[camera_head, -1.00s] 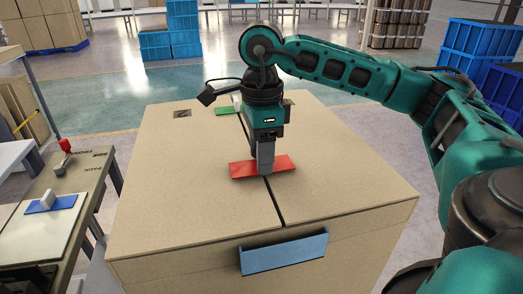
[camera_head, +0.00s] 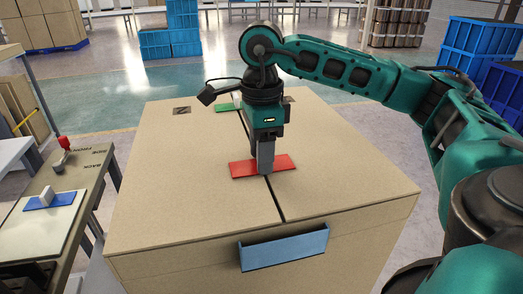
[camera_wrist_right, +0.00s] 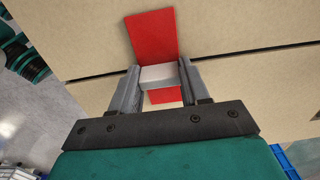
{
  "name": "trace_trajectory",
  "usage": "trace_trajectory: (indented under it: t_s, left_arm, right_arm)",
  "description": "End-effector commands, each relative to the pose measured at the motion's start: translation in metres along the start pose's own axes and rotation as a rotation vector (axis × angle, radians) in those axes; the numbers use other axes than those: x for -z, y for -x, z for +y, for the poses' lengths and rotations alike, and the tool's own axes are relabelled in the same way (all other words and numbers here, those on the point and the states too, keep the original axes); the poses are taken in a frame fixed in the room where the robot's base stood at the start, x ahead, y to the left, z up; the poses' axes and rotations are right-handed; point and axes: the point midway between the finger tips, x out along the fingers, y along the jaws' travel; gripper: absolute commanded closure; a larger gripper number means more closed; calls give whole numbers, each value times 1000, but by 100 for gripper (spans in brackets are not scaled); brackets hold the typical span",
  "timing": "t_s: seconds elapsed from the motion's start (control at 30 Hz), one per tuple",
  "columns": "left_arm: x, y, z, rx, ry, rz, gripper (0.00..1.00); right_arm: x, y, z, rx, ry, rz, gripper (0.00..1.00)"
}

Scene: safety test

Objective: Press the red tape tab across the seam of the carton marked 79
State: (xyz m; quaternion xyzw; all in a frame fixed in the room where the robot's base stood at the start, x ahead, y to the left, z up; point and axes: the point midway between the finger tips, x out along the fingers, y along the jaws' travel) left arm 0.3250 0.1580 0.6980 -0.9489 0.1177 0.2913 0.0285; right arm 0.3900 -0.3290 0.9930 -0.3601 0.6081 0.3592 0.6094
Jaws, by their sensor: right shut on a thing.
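The large carton (camera_head: 170,205) stands in front of me with a dark seam running along its top. The red tape tab (camera_head: 242,169) lies across the seam, flat or nearly flat on the top. My right gripper (camera_head: 266,172) is upright over it and shut on a pale grip block (camera_wrist_right: 159,77) on the tab. The right wrist view shows the red tab (camera_wrist_right: 152,35) on both sides of that block, with the seam (camera_wrist_right: 100,76) running beneath it. A dark mark (camera_head: 182,113) is on the carton top, too small to read. My left gripper is not in view.
A green tab (camera_head: 228,107) lies at the far end of the seam. A blue piece (camera_head: 284,248) is on the carton's front face. A bench at left holds a blue tab with a pale block (camera_head: 48,200) and a red-handled tool (camera_head: 64,146).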

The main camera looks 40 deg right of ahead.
Motion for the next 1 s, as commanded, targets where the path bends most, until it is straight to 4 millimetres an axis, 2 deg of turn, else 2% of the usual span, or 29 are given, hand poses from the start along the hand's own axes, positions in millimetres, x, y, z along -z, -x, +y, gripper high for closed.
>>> trace_trajectory:
  t_s: [0.2, 0.23, 0.5, 0.67, 0.87, 1.0]
  left_arm:
    - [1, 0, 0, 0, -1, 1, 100]
    - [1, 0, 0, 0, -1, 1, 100]
    - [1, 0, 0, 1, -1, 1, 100]
    - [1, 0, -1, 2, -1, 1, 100]
    - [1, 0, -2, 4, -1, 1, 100]
    - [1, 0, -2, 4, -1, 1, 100]
  right_arm:
    - [0, -2, 1, -4, 1, 2, 82]
    - [0, -2, 1, -4, 1, 2, 52]
    - [0, -1, 0, -3, 1, 2, 26]
    - [0, -1, 0, -2, 0, 1, 25]
    - [0, -1, 0, -2, 0, 1, 8]
    - [0, 0, 0, -2, 0, 1, 8]
